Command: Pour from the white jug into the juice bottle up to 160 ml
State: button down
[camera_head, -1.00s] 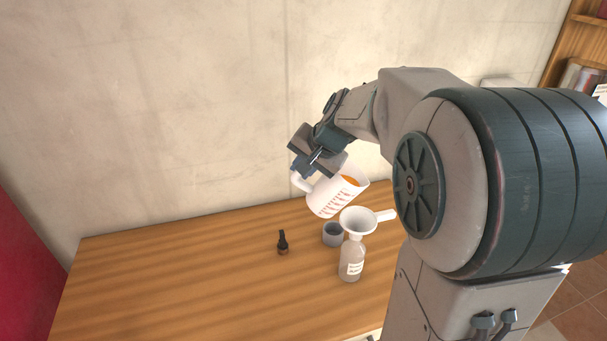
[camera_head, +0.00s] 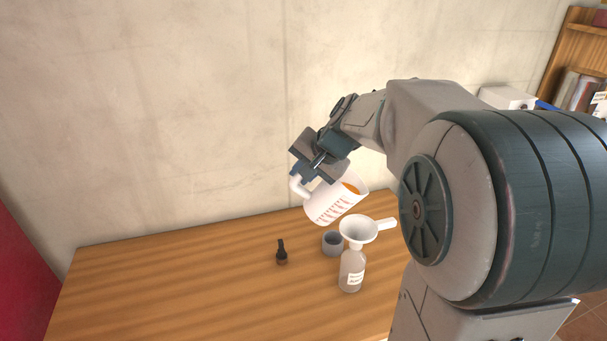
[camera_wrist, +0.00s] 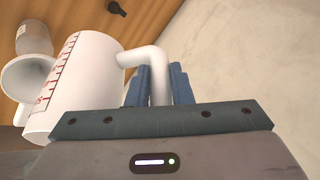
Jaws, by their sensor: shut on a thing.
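The white jug (camera_head: 332,198) with red markings holds orange-brown liquid. It is tilted to the right, its mouth above and beside the white funnel (camera_head: 359,229). My gripper (camera_head: 307,172) is shut on the jug's handle; the wrist view shows the handle (camera_wrist: 158,76) between the blue fingers (camera_wrist: 158,88). The clear juice bottle (camera_head: 351,272), with a white label, stands upright on the table with the funnel in its neck. No stream of liquid shows. The bottle also shows in the wrist view (camera_wrist: 33,38). The liquid level in it is too small to tell.
A grey cup (camera_head: 332,244) stands just left and behind the bottle. The table's left part is clear. A wall (camera_head: 180,120) rises behind.

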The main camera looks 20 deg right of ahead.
aim_at(316, 192)
jog(key=shift+s+d+r+t+y+b, duration=0.1)
jog(key=shift+d+r+t+y+b, duration=0.3)
jog(key=shift+b, duration=1.3)
jog(key=shift+d+r+y+b, duration=0.1)
jog(key=shift+r+y+b, duration=0.1)
jog(key=shift+y+b, duration=0.35)
jog(key=shift+s+d+f+m+t+y+b, duration=0.2)
jog(key=shift+f+m+t+y+b, duration=0.1)
jog(key=shift+b, duration=0.7)
jog(key=shift+d+r+y+b, duration=0.15)
jog(key=shift+d+y+b, duration=0.1)
jog(key=shift+b, duration=0.45)
jog(key=shift+s+d+f+t+y+b, duration=0.15)
jog(key=shift+f+t+y+b, duration=0.2)
jog(key=shift+b, duration=0.6)
dwell(0.4)
jog(key=shift+s+d+r+m+y+b, duration=0.1)
jog(key=shift+d+m+y+b, duration=0.2)
jog(key=shift+b, duration=0.6)
dwell(1.8)
